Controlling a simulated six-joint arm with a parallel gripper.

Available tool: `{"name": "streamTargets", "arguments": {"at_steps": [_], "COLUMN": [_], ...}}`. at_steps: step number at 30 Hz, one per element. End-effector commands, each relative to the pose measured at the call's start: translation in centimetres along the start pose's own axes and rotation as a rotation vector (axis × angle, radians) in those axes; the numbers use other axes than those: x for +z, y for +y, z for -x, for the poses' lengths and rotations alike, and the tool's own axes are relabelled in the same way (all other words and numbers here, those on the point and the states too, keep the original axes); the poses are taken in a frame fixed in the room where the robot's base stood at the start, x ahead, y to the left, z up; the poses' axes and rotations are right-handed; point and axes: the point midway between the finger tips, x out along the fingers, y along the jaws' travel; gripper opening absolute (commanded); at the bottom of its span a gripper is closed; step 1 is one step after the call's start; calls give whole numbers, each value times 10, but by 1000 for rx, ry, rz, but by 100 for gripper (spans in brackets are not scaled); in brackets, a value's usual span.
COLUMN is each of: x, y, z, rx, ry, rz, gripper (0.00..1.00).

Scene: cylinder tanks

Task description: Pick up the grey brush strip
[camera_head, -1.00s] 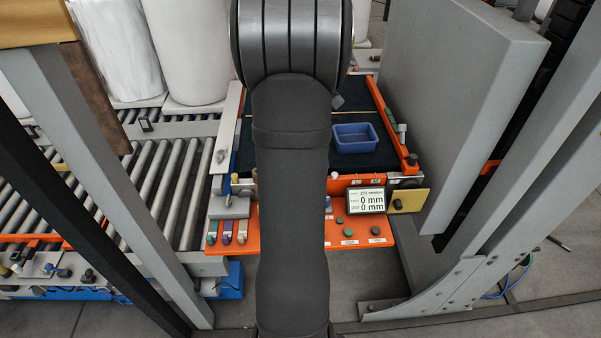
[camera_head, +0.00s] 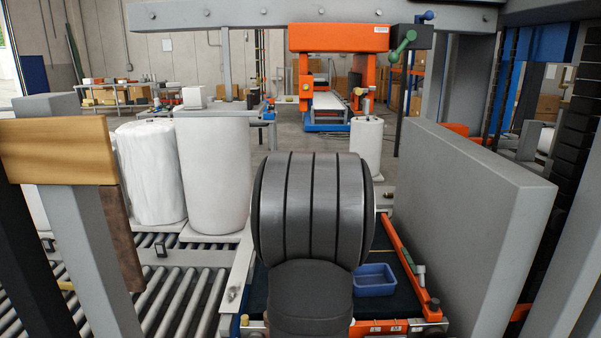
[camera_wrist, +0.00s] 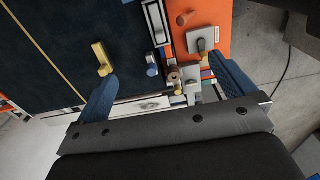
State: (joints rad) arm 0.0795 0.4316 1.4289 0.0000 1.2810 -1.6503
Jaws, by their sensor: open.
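I cannot single out the grey brush strip with certainty in either view. A pale grey strip (camera_wrist: 140,107) with a slot runs along the bed's edge between the fingers, partly hidden by the gripper body. Small fittings lie near the fingers: a brown round piece (camera_wrist: 175,75), a blue knob (camera_wrist: 152,71) and a yellow block (camera_wrist: 103,58). In the camera_head view, my dark arm hides much of the bed, and the gripper does not show.
A blue tray (camera_head: 375,281) sits on the dark bed, beside an orange rail (camera_head: 408,262). A tall grey panel (camera_head: 470,215) stands on the right. White rolls (camera_head: 213,172) stand by the roller conveyor (camera_head: 185,300) on the left. An orange panel (camera_wrist: 215,15) borders the bed.

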Motion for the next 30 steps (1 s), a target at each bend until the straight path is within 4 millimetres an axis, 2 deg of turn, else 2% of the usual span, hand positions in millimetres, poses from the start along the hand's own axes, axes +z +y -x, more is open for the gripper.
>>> {"name": "streamTargets", "arguments": {"at_steps": [7,15,16,23,28,30], "x": [0,0,0,0,-9,-9], "y": [0,0,0,0,12,11], "z": [0,0,0,0,11,6], "rx": [0,0,0,0,1,-2], "ry": [0,0,0,0,0,0], "rz": [0,0,0,0,14,13], "gripper": [100,47,44,44,44,44]}}
